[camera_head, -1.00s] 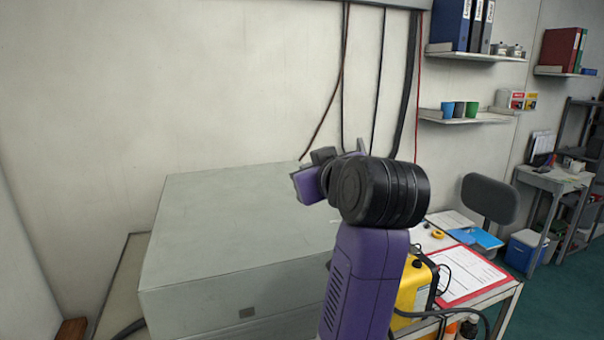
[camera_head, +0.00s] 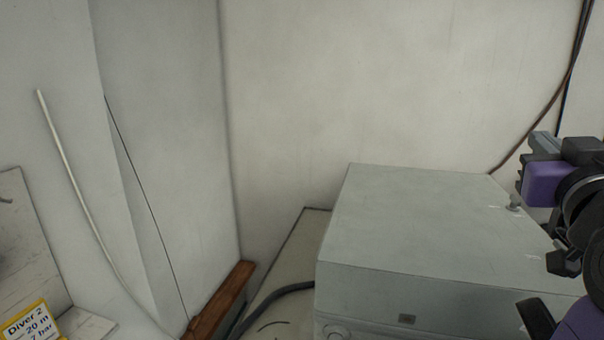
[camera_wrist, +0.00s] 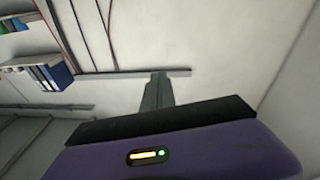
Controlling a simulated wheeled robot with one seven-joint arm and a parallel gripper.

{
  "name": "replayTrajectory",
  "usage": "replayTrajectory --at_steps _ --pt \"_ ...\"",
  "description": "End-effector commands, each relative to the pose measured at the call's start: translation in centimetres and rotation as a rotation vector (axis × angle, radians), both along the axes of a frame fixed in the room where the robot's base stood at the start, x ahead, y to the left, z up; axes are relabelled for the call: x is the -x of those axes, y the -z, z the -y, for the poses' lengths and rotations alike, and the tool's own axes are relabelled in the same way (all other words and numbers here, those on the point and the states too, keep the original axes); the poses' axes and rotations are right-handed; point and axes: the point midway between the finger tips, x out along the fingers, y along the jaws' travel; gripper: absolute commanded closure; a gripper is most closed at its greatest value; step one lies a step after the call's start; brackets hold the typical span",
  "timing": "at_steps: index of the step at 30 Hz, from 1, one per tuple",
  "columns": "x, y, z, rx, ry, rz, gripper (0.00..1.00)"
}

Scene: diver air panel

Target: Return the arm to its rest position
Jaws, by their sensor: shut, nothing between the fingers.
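My gripper (camera_head: 543,146) is at the right edge in the head view, with purple and black arm parts behind it, partly cut off by the frame. It is raised above the right side of a grey box-shaped cabinet (camera_head: 420,215). In the wrist view my gripper's fingers (camera_wrist: 157,92) are together, with nothing between them. The pale wall and shelves lie beyond them.
A Diver 2 sign (camera_head: 28,322) is at the lower left. A wooden block (camera_head: 222,300) and a dark hose (camera_head: 275,298) lie left of the cabinet. Dark cables (camera_head: 560,90) hang on the wall at right. Binders (camera_wrist: 50,73) show in the wrist view.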

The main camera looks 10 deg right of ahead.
Motion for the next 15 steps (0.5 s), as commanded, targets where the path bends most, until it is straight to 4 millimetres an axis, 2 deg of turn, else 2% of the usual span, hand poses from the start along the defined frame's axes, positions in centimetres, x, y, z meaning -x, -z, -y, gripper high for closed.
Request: replayTrajectory --at_steps 5,8,15 --pt "0.0 2.0 -2.0 0.067 -0.035 0.088 1.00" --pt "0.3 4.0 -3.5 0.098 -0.068 0.123 1.00" --pt "2.2 10.4 -7.5 0.137 -0.177 0.170 1.00"
